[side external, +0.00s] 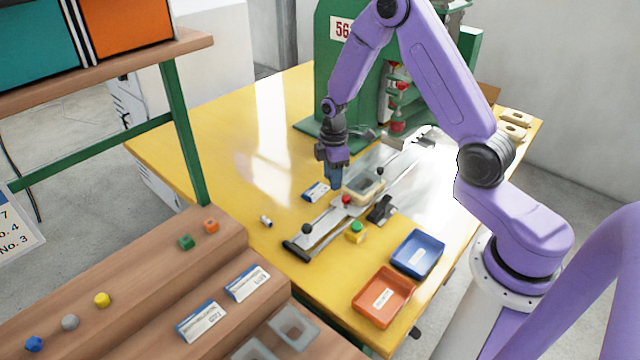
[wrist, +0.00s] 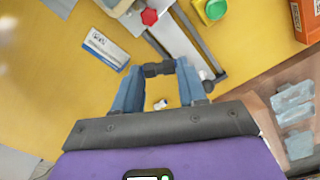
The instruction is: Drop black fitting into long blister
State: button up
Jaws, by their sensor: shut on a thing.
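My gripper (side external: 335,184) hangs over the yellow table beside the metal slide, fingers pointing down. In the wrist view my gripper (wrist: 158,72) is shut on the black fitting (wrist: 157,69), which sits between the two blue fingertips. The fitting cannot be made out in the side view. Clear blister-like trays (side external: 293,330) lie at the front of the wooden bench and at the right of the wrist view (wrist: 292,98). I cannot tell which is the long blister.
A white-blue labelled packet (side external: 316,191) lies beside my gripper. A small white cylinder (side external: 265,221) lies on the table. The slide (side external: 318,228) has a red knob (side external: 346,199). A green button (side external: 356,231), blue bin (side external: 418,253) and orange bin (side external: 383,296) stand nearby. A green machine (side external: 345,70) stands behind.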

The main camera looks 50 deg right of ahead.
jog(key=shift+s+d+f+m, duration=0.25)
jog(key=shift+d+f+m, duration=0.8)
jog(key=shift+d+m, duration=1.05)
jog(key=shift+s+d+f+m, duration=0.2)
jog(key=shift+d+f+m, duration=0.85)
jog(key=shift+d+m, duration=1.05)
jog(key=shift+s+d+f+m, duration=0.25)
jog(key=shift+d+f+m, duration=0.8)
jog(key=shift+d+m, duration=1)
jog(key=shift+d+f+n, duration=0.2)
jog(key=shift+d+n, duration=0.1)
jog(key=shift+n, duration=0.05)
jog(key=o, duration=1.1)
jog(key=c, duration=0.5)
jog(key=shift+o, duration=0.2)
jog(key=shift+r, duration=0.1)
